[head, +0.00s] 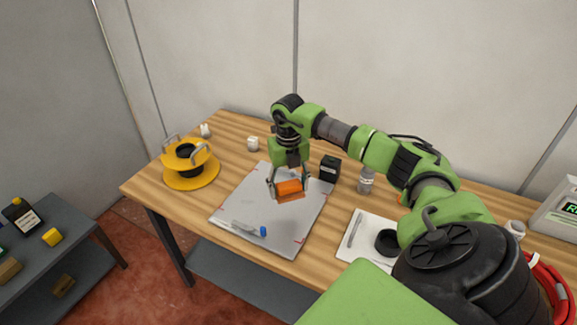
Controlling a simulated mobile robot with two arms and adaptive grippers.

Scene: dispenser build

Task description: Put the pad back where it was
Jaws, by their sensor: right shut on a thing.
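An orange pad (290,190) is held in my right gripper (288,187). The gripper points down, with a finger at each side of the pad. The pad is over the grey-white board (250,203) on the wooden table; I cannot tell whether it touches the board. The board has small red corner marks. A clear tube with a blue cap (263,231) lies near the board's front edge. My left gripper is not in view.
A yellow spool-like fixture (190,178) stands at the left. A black box (330,168) and a small clear bottle (366,180) stand right of the board. A white mat (371,225) holds a black round part (388,242). A side shelf (75,240) is at lower left.

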